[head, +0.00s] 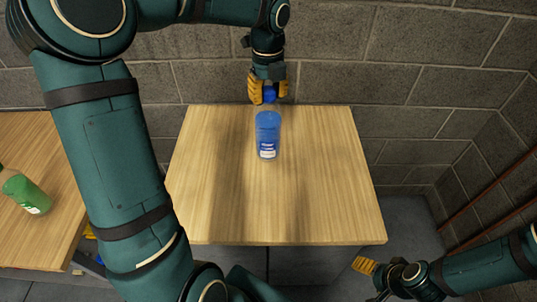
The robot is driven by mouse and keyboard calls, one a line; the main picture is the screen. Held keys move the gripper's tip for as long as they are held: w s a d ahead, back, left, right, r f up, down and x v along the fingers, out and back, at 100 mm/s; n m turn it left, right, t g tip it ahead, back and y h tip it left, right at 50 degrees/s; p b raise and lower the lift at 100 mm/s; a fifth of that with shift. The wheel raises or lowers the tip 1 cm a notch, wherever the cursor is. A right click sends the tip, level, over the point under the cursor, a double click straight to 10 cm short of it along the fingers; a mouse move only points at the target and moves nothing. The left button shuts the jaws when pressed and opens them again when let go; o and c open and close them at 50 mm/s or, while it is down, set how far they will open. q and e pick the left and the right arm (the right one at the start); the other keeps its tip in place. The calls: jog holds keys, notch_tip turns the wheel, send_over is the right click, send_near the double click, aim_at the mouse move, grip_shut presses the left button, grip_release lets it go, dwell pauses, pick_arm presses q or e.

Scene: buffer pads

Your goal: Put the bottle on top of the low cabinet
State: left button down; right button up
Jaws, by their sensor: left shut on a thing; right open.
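A blue bottle (268,137) with a blue cap and a white label stands upright over the middle wooden top (330,205) in the head view. My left gripper (269,92) comes down from above and is shut on the bottle at its cap. I cannot tell whether the bottle's base touches the wood. My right gripper (368,282) is open and empty at the bottom right, off the front edge of the wooden top.
A second wooden surface (30,150) at the left bears a green bottle (26,194), partly cut off by the frame. A grey block wall (430,90) stands behind. The wooden top around the blue bottle is clear. My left arm hides part of its left edge.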

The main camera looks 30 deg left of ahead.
aim_at(268, 123)
pick_arm(q)
jog(key=shift+f+b, duration=0.9)
jog(key=shift+f, duration=4)
jog(key=c, duration=0.6)
grip_release()
jog(key=shift+f, duration=0.1)
notch_tip(268, 123, up, 12)
jog(key=shift+r+p, duration=0.2)
jog(key=shift+p, duration=0.95)
jog(key=shift+f, duration=0.1)
